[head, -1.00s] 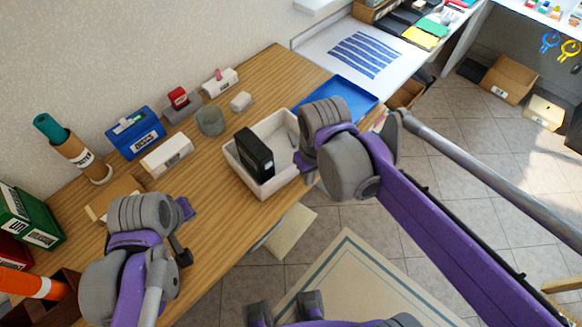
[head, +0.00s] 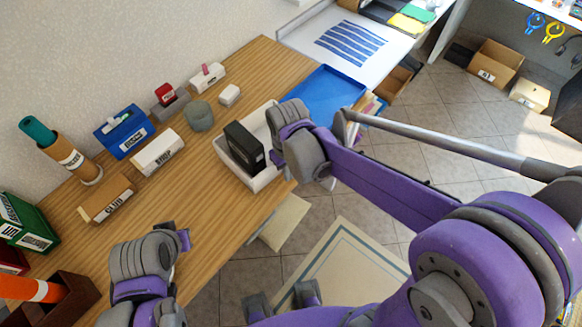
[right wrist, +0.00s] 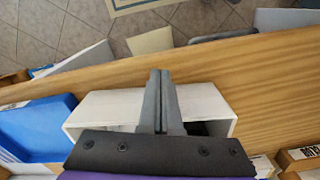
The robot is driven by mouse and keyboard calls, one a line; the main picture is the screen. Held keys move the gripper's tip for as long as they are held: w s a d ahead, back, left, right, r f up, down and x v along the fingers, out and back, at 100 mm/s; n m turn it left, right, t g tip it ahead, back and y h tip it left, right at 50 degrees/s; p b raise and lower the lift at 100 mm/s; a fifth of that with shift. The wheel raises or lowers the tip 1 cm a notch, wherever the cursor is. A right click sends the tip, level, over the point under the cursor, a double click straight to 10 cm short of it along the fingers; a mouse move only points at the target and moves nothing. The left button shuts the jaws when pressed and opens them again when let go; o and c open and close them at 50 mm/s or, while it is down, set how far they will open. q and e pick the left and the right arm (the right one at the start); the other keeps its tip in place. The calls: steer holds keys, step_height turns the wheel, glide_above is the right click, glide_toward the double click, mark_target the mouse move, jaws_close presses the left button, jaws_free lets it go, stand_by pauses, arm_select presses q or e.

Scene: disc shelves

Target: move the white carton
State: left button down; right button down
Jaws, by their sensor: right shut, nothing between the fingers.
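A white open-topped carton (head: 230,166) stands on the wooden table near its front edge, with a black box (head: 243,147) upright in it. In the right wrist view the carton (right wrist: 92,108) lies beneath my right gripper (right wrist: 160,74), whose fingers are shut together and empty over it. Whether they touch the carton I cannot tell. In the head view my right wrist covers the carton's right side and the fingertips are hidden. My left gripper (head: 178,238) is over the table's front left; its jaw opening is not clear.
A blue tray (head: 330,92) is right of the carton. A grey round pot (head: 199,116), a white labelled box (head: 157,153), a blue box (head: 124,131) and a tan box (head: 105,199) stand on the table. Bare wood lies left of the carton.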

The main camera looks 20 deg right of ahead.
steer(key=shift+w+a, duration=0.25)
steer(key=shift+w, duration=0.45)
steer(key=shift+w+a, duration=0.2)
steer(key=shift+w, duration=0.45)
steer(key=shift+r, duration=0.1)
steer(key=shift+w+a, duration=0.2)
steer(key=shift+w, duration=0.3)
steer(key=shift+w+a, duration=0.15)
steer(key=shift+w, duration=0.3)
steer(key=shift+s, duration=0.1)
